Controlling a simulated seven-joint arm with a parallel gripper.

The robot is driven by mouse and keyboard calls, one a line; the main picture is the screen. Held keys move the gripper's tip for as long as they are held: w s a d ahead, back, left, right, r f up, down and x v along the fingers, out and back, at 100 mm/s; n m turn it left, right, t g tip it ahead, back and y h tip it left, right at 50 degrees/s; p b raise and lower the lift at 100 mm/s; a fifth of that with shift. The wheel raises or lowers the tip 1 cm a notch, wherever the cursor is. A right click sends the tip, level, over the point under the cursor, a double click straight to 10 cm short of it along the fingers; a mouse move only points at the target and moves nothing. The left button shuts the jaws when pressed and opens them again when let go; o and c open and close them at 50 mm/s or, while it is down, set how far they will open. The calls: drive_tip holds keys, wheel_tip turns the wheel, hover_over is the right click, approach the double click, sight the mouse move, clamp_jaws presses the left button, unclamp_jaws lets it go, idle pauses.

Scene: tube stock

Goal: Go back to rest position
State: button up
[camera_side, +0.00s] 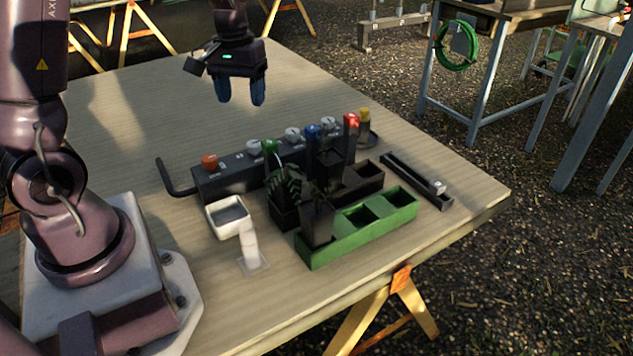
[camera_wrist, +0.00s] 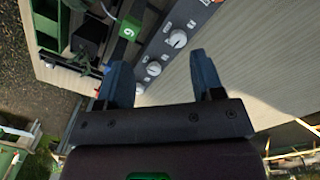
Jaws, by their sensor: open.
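My gripper (camera_side: 239,92) hangs in the air above the back part of the wooden table (camera_side: 130,110), with its blue fingers pointing down. Its fingers are apart and nothing is between them. It is behind and above the dark panel with knobs and touches nothing. In the wrist view the two fingers of my gripper (camera_wrist: 166,82) show apart, with the panel and bare table beyond them.
A bent black bar (camera_side: 172,180) sticks out left. The back of the table is clear.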

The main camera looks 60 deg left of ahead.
drive_tip(key=s+d+r+m+t, duration=0.2)
drive_tip(key=s+d+r+m, duration=0.2)
drive_tip(key=d, duration=0.4)
drive_tip(key=s+d+r+m+t, duration=0.3)
drive_tip(key=s+d+r+m, duration=0.1)
drive_tip(key=s+d+r, duration=0.3)
drive_tip(key=shift+d+r+t, duration=0.3)
drive_tip(key=shift+d+r, duration=0.05)
drive_tip(key=shift+d, duration=0.5)
